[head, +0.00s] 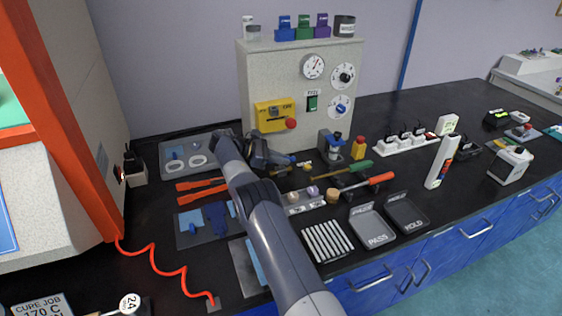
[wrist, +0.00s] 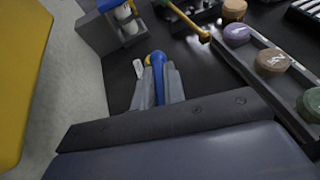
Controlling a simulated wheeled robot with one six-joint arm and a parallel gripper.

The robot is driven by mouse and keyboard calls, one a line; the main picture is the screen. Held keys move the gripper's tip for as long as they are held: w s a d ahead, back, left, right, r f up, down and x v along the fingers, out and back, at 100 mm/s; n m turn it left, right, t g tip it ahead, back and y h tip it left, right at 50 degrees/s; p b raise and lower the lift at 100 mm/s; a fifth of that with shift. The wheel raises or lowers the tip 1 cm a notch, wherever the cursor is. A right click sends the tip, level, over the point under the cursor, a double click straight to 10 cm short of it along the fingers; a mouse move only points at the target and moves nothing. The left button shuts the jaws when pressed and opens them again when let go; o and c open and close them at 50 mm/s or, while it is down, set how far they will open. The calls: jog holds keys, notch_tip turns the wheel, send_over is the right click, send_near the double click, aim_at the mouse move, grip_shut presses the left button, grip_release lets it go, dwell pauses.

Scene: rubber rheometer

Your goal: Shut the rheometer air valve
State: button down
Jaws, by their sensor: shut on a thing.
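The air valve's blue lever (wrist: 158,72) shows in the wrist view as a narrow blue bar between my gripper's grey fingers. My gripper (wrist: 159,86) is shut on it, with one finger on each side. In the head view my gripper (head: 288,160) is low in front of the grey rheometer (head: 305,80), below its yellow panel (head: 274,115). The valve body is hidden behind the gripper and fingers, so I cannot tell the lever's angle to the pipe. A small white tag (wrist: 138,68) lies just left of the lever in the wrist view.
A grey block with a blue-topped cylinder (head: 333,146) stands right of my gripper. A green-handled tool (head: 357,168) and a red-handled screwdriver (head: 372,181) lie nearby. A rack of round samples (head: 305,206) is in front. A grey tray (head: 172,165) lies to the left.

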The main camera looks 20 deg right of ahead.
jog(key=shift+r, duration=0.15)
jog(key=c, duration=1.5)
grip_release()
jog(key=shift+w+r+n+t+p, duration=0.15)
jog(key=shift+n+t+p, duration=0.2)
jog(key=shift+p, duration=0.55)
jog(key=n+t+p, duration=0.2)
jog(key=p, duration=0.4)
jog(key=shift+t+p, duration=0.35)
